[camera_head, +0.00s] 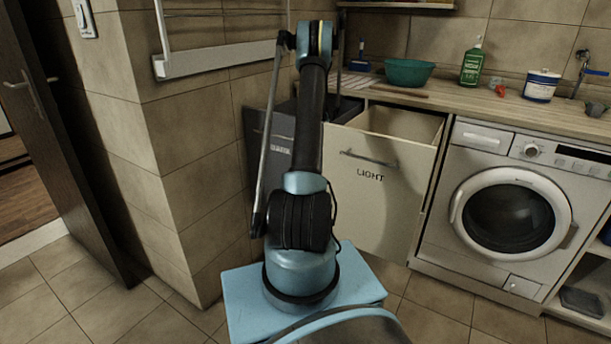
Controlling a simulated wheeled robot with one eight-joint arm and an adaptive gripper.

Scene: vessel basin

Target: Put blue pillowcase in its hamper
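No blue pillowcase is visible in this view. A cream pull-out hamper marked "LIGHT" (371,200) stands open under the counter, and the part of its inside that shows looks empty. To its left is a dark grey hamper (268,165), also pulled out. Its label is partly covered and too small to read surely, and its inside is mostly hidden by my arm. My arm rises in front of the hampers and bends at the top of the picture. My gripper cannot be made out, so its state does not show.
A washing machine (512,210) stands right of the hampers. The wooden counter (450,100) holds a teal bowl (409,72), a green bottle (472,64) and a white-and-blue tub (541,86). A tiled wall corner (165,170) and dark door (62,150) are left. Some tiled floor is clear.

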